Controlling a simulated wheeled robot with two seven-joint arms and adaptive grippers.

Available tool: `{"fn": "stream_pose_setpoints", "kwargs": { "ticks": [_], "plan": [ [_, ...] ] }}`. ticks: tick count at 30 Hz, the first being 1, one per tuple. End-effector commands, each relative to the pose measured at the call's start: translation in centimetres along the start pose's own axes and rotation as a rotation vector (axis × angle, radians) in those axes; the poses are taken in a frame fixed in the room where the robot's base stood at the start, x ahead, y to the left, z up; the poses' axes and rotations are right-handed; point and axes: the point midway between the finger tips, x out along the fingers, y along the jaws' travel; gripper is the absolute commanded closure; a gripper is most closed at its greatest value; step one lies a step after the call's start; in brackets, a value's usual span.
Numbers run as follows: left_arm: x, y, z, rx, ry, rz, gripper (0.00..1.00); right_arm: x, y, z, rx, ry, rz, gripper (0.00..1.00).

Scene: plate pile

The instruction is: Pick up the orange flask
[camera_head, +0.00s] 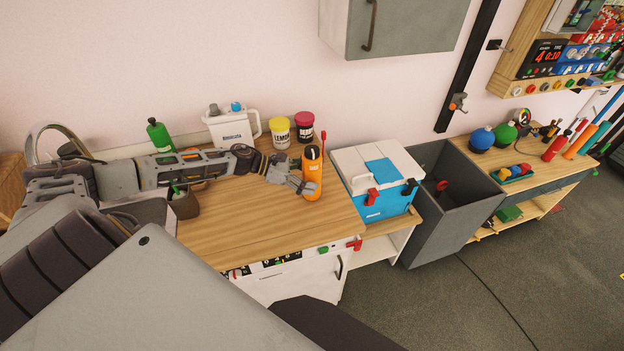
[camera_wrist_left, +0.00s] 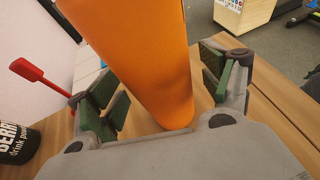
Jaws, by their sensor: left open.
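The orange flask (camera_head: 313,178) stands upright on the wooden counter (camera_head: 250,222), with a dark cap on top. My left gripper (camera_head: 308,187) reaches it from the left in the head view. In the left wrist view the flask (camera_wrist_left: 150,60) fills the middle, between the two green-padded fingers of the left gripper (camera_wrist_left: 165,95). The fingers are open on either side of the flask; a gap shows by the right finger. Whether the left finger touches it I cannot tell. My right gripper is not in view.
A yellow-lidded jar (camera_head: 279,133) and a red-lidded jar (camera_head: 304,127) stand behind the flask. A blue and white cooler (camera_head: 375,182) is close on its right. A white jug (camera_head: 232,128) and green bottle (camera_head: 160,136) stand behind my arm. The counter's front is clear.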

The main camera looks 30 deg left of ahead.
Motion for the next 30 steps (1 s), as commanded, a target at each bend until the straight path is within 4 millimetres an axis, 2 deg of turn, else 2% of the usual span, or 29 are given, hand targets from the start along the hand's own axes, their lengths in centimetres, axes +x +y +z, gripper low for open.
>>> {"fn": "stream_pose_setpoints", "kwargs": {
  "ticks": [6,21,30],
  "plan": [
    [0.7,-0.03,0.08,0.002,-0.001,-0.001,0.2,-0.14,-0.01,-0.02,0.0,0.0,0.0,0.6],
    [0.74,-0.04,0.03,0.001,0.0,-0.001,0.22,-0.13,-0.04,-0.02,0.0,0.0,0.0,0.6],
    [0.73,-0.04,0.03,0.001,0.0,-0.001,0.6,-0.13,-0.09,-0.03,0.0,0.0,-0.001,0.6]
  ]
}}
